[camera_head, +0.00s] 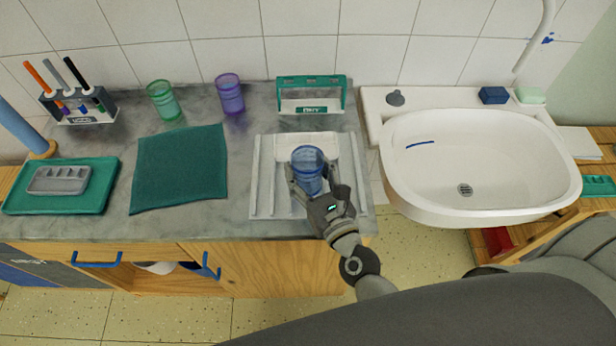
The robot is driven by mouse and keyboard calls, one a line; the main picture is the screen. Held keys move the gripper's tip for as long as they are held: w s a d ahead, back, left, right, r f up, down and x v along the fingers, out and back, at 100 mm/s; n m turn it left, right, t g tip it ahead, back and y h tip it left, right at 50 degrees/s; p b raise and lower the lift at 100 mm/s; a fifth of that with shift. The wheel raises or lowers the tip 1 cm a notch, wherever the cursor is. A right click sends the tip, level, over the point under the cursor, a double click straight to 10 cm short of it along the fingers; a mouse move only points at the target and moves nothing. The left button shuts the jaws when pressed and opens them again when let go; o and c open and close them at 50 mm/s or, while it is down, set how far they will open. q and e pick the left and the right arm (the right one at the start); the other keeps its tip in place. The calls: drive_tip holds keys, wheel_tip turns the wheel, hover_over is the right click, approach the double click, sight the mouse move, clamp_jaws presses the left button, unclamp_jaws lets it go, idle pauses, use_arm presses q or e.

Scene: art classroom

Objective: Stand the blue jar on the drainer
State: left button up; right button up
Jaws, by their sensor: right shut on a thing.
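The blue jar (308,166) is a clear blue cup, upright, over the front middle of the white ribbed drainer (267,178). My right gripper (311,188) is shut on the jar from the front, with its fingers around the jar's sides. The gripper and jar hide part of the drainer, and I cannot tell whether the jar's base touches it. My left gripper is not in view.
A green jar (164,101) and a purple jar (230,95) stand at the back, behind a teal cloth (180,166). A green-framed rack (311,94) stands behind the drainer. The sink (476,150) is to the right. A green tray (100,190) lies at the left.

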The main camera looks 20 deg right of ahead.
wheel_tip(320, 180, down, 3)
drive_tip(key=shift+d+r, duration=0.1)
drive_tip(key=shift+r, duration=0.1)
drive_tip(key=shift+f, duration=0.1)
drive_tip(key=o, duration=1.2)
drive_tip(key=shift+c, duration=0.2)
